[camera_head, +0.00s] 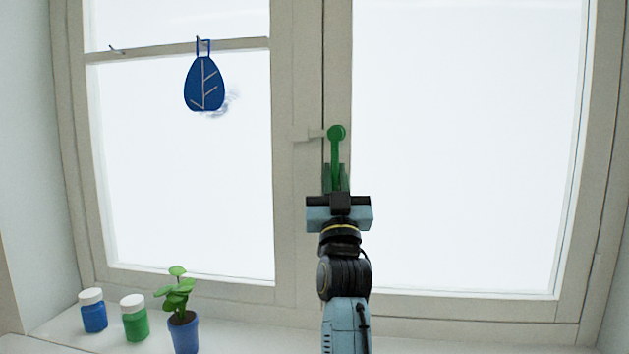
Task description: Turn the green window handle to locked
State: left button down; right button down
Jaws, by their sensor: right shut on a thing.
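The green window handle (336,140) is on the middle frame of the window. It has a round top, and its lever points straight down. My right gripper (336,180) is shut on the lower part of the lever, coming up from below. The gripper body hides the lever's lower end. A small pale catch (308,134) sits on the frame just left of the handle's round top. My left gripper is not in view.
A blue leaf ornament (204,84) hangs from the crossbar in the left pane. A blue jar (93,312), a green jar (134,320) and a potted plant (183,330) stand on the sill at lower left. The area before the right pane is clear.

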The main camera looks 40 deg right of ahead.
jog(key=shift+r, duration=0.1)
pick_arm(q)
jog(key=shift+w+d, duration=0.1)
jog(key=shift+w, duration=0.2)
pick_arm(e)
jog(key=shift+r+m, duration=0.1)
jog(key=shift+m, duration=0.2)
jog(key=c, duration=1.4)
grip_release()
